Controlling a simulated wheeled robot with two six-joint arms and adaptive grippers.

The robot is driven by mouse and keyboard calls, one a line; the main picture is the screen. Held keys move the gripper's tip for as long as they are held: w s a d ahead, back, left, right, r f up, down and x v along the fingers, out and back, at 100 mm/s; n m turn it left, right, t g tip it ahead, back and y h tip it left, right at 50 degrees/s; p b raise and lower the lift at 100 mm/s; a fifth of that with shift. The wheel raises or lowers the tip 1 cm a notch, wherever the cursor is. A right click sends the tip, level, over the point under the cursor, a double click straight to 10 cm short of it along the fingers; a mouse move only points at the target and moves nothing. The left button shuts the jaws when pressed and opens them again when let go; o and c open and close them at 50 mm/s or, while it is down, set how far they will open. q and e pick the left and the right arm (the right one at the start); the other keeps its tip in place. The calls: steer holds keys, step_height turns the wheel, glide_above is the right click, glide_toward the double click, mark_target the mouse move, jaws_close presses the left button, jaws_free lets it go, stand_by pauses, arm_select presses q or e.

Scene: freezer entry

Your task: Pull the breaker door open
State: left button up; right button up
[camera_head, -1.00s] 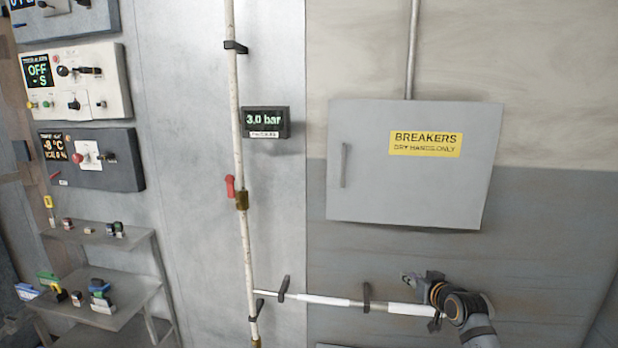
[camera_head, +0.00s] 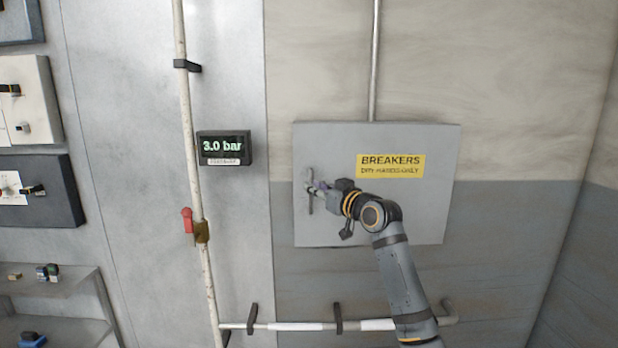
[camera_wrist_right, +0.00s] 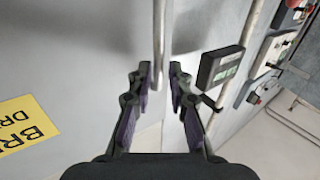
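The breaker door (camera_head: 400,215) is the flat grey front of a wall box, shut, with a yellow "BREAKERS" label (camera_head: 390,166). Its upright bar handle (camera_head: 310,207) is near the door's left edge. My right gripper (camera_head: 319,188) is at the handle and hides part of it. In the right wrist view, the two fingers of the right gripper (camera_wrist_right: 160,78) stand apart, with the handle (camera_wrist_right: 159,40) between their tips and gaps showing beside it. The label is partly visible there too (camera_wrist_right: 25,125). My left gripper is not in view.
A pipe (camera_head: 190,130) with a red-handled valve (camera_head: 188,220) runs down the wall left of the box, beside a "3.0 bar" display (camera_head: 224,147). A horizontal pipe (camera_head: 295,326) runs below the box. Control panels (camera_head: 35,190) and a shelf (camera_head: 50,285) are at left.

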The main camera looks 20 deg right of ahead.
steer(key=shift+p+x, duration=0.35)
steer(key=shift+x, duration=1)
steer(key=shift+d, duration=0.1)
jaws_close()
